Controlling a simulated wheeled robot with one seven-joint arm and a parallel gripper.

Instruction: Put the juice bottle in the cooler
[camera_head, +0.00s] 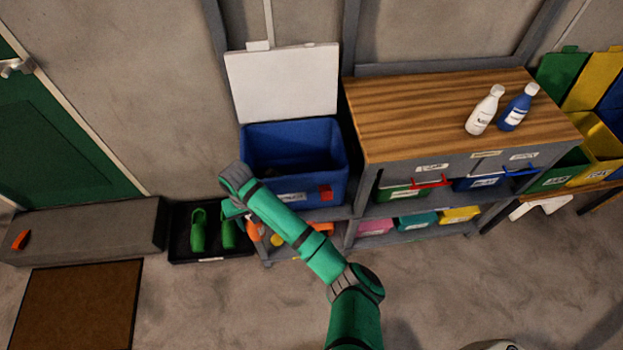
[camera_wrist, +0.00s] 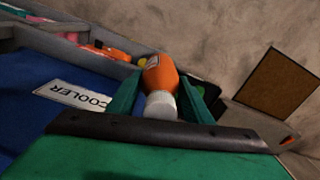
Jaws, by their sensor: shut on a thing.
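The juice bottle is orange with a white cap; in the wrist view the bottle (camera_wrist: 160,72) lies between the green fingers of my gripper (camera_wrist: 160,84), which is shut on it. In the head view an orange bit of the bottle (camera_head: 254,231) shows just below my gripper (camera_head: 246,216), partly hidden by my arm. The blue cooler (camera_head: 258,180) stands on a shelf with its white lid (camera_head: 282,84) raised. The bottle is outside, at the cooler's front left and below its rim. The cooler's front and label (camera_wrist: 75,97) show in the wrist view.
A wooden-topped shelf unit (camera_head: 420,110) with a white bottle (camera_head: 485,110) and a blue bottle (camera_head: 518,108) stands right of the cooler. Coloured bins fill its shelves. Green clogs (camera_head: 198,230) sit in a black tray (camera_head: 180,258) at left. The floor in front is clear.

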